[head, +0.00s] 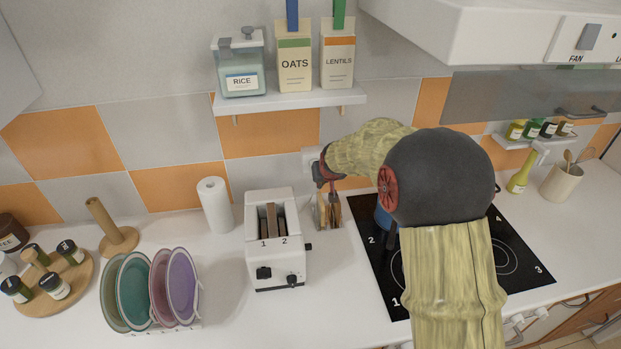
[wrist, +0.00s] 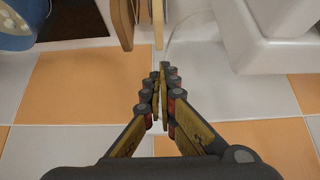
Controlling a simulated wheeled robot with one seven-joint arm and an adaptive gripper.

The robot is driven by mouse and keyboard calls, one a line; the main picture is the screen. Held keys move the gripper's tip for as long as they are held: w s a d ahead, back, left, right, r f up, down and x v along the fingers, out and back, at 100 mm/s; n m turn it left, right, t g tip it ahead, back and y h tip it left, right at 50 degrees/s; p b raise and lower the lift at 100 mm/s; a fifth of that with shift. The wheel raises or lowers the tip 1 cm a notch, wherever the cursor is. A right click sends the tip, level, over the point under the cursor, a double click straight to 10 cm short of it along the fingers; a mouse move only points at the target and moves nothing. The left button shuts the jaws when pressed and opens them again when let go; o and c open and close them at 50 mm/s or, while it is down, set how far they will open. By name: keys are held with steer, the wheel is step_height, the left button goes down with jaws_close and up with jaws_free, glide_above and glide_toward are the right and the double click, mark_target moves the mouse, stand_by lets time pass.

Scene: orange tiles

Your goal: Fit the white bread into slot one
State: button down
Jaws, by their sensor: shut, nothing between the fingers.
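The white toaster (head: 263,262) stands on the counter with slots marked 1 and 2 on top; brownish strips show in the slots, and I cannot tell what they are. Right of it, bread slices stand on edge: a paler one (head: 323,212) and a browner one (head: 336,209). In the wrist view a pale slice (wrist: 158,22) and a browner slice (wrist: 124,20) show at the top edge; which is the white bread is unclear. My gripper (head: 322,178) is shut and empty just above the slices. Its closed fingertips also show in the wrist view (wrist: 160,72).
A blue pot (head: 382,219) stands on the black hob (head: 527,270), partly behind my arm. A paper towel roll (head: 214,205) and a plate rack with several plates (head: 182,287) are left of the toaster.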

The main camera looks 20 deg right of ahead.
steer(key=shift+w, duration=0.15)
steer(key=shift+w+f, duration=0.2)
steer(key=shift+f, duration=0.05)
steer(key=b+x, duration=0.1)
steer(key=x, duration=0.8)
steer(key=shift+d, duration=0.15)
